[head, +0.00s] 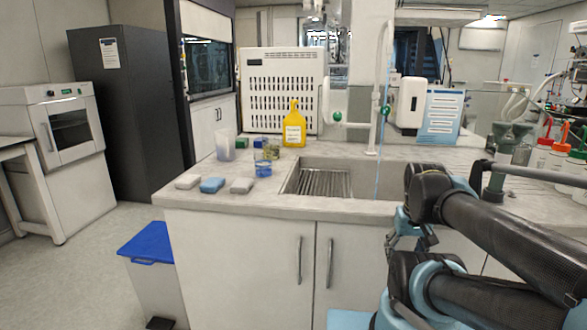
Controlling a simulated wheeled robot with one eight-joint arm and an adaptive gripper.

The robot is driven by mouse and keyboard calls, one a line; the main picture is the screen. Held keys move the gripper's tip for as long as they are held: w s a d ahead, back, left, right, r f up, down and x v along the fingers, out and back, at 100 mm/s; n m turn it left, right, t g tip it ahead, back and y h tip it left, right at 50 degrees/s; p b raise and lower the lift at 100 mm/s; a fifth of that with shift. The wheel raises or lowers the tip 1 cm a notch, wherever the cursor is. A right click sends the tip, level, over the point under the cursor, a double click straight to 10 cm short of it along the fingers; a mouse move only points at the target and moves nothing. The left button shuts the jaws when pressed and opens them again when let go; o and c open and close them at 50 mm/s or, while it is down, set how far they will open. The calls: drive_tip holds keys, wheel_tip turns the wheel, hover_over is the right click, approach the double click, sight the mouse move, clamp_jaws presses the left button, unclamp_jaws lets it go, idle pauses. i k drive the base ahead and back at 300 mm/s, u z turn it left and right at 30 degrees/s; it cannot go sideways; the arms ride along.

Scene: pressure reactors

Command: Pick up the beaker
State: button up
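Several beaker-like vessels stand on the left part of the counter, and I cannot tell which one the task means. A tall, pale translucent beaker (225,148) stands at the left. A clear glass vessel (271,151) with something yellowish-green in it stands to its right. A small blue-tinted vessel (263,169) stands in front of that one. All look upright. My gripper (396,242) seems to be the dark part in front of the cabinet, right of and lower than the vessels, well apart from them. Its fingers are too small and overlapped to read.
The counter (215,203) holds sponge-like blocks, one blue (212,185), near its front edge. A yellow bottle (294,128) stands behind the vessels. A sink (325,180) with a tall faucet (380,100) lies to their right. A blue-lidded bin (150,240) stands on the floor.

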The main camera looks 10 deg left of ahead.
sight(263, 157)
drive_tip(key=u, duration=1.75)
drive_tip(key=k, duration=0.5)
drive_tip(key=z, duration=0.55)
